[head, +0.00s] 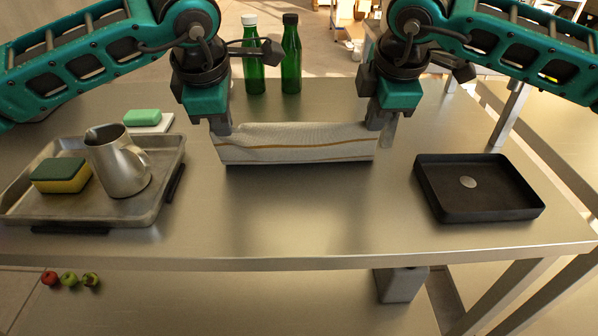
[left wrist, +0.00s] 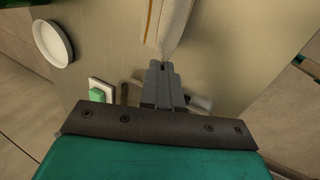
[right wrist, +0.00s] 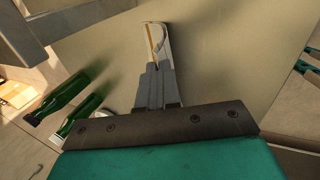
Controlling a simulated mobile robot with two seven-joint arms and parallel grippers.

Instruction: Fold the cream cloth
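The cream cloth (head: 296,144) with thin brown stripes hangs as a wide band across the middle of the table, between my two grippers. My left gripper (head: 222,128) is shut on its left end, and my right gripper (head: 377,122) is shut on its right end. A dark shadow lies along its lower edge; I cannot tell whether that edge touches the table. In the left wrist view the cloth (left wrist: 170,22) runs out from the closed fingertips (left wrist: 160,66). The right wrist view shows the cloth (right wrist: 154,36) beyond the closed fingertips (right wrist: 152,68).
At left, a metal tray (head: 165,190) holds a steel pitcher (head: 117,165) and a sponge (head: 62,175). A green block (head: 142,117) lies behind it. Two green bottles (head: 291,60) stand behind the cloth. A black tray (head: 480,210) is at right. The table's front middle is clear.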

